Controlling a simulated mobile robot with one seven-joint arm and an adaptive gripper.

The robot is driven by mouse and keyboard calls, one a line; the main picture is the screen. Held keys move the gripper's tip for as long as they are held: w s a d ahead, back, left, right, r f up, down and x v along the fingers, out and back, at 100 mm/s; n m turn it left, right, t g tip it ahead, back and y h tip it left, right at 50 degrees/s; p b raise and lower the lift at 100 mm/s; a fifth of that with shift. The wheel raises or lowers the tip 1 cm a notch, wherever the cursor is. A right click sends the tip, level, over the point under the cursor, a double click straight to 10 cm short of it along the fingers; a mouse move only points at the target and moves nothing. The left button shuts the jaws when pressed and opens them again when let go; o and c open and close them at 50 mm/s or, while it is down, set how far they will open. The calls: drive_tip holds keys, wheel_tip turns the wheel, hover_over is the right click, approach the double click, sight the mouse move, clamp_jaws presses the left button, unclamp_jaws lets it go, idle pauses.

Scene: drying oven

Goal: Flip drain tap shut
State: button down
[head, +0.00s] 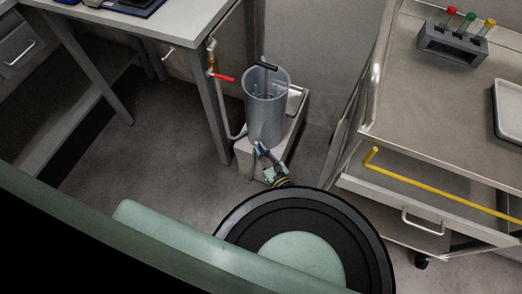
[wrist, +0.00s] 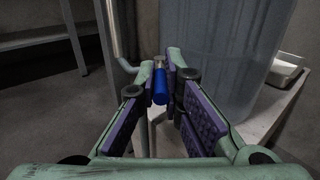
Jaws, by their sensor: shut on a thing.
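The drain tap shows as a blue handle (wrist: 160,87) low at the front of a tall grey translucent vessel (head: 266,105). A small metal stem stands at the handle's far end. My gripper (wrist: 163,92) is around the blue handle, with its purple pads on both sides of it. In the head view my gripper (head: 264,153) is at the foot of the vessel, and only a little blue shows between its fingers. The pads hide part of the handle in the wrist view.
The vessel stands on a low white block (head: 246,158). A red-handled valve (head: 223,77) is on a pipe at the left, by the table leg (head: 212,120). A steel cart (head: 395,130) with a yellow rail (head: 440,187) stands close on the right. Floor (head: 150,150) is clear at left.

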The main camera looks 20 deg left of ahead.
drive_tip(key=shift+w, duration=0.15)
drive_tip(key=shift+w+d+n+g+y+b, duration=0.1)
drive_tip(key=shift+w+n+g+y+b, duration=0.05)
drive_tip(key=shift+n+g+y+b, duration=0.3)
drive_tip(key=shift+n+g+y, duration=0.25)
drive_tip(key=shift+n+g, duration=0.1)
drive_tip(key=shift+g, duration=0.3)
drive_tip(key=c, duration=2)
unclamp_jaws()
drive_tip(key=shift+d, duration=0.15)
drive_tip(key=v, duration=0.7)
drive_tip(key=shift+s, duration=0.2)
